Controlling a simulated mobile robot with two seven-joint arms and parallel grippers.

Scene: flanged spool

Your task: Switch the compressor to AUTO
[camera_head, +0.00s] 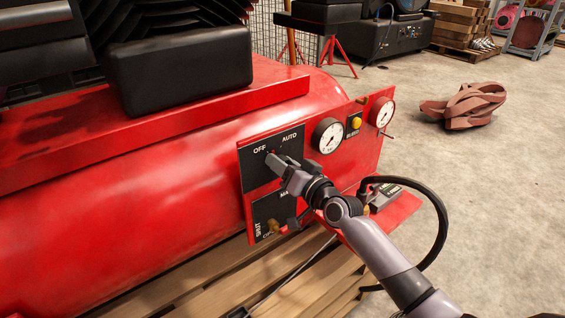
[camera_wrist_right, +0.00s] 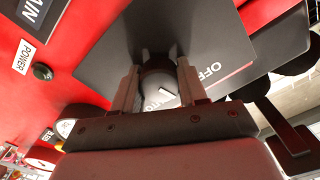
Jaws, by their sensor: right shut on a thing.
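The compressor is a red horizontal tank (camera_head: 120,215) with a red control panel on its right end. A black switch plate (camera_head: 254,172) there carries the white words OFF at the left and AUTO at the right. My right gripper (camera_head: 275,160) reaches in from the lower right and is shut on the switch knob. In the right wrist view the round grey knob (camera_wrist_right: 157,88) sits between the two fingers, with a short white mark on its face. The gripper hides much of the knob in the head view, so I cannot tell its exact setting. My left gripper is not in view.
Two round gauges (camera_head: 327,135) (camera_head: 381,112) flank a yellow button (camera_head: 356,122) right of the switch. A lower black plate (camera_head: 263,217) bears a brass fitting. A black hose (camera_head: 443,215) loops beside my right arm.

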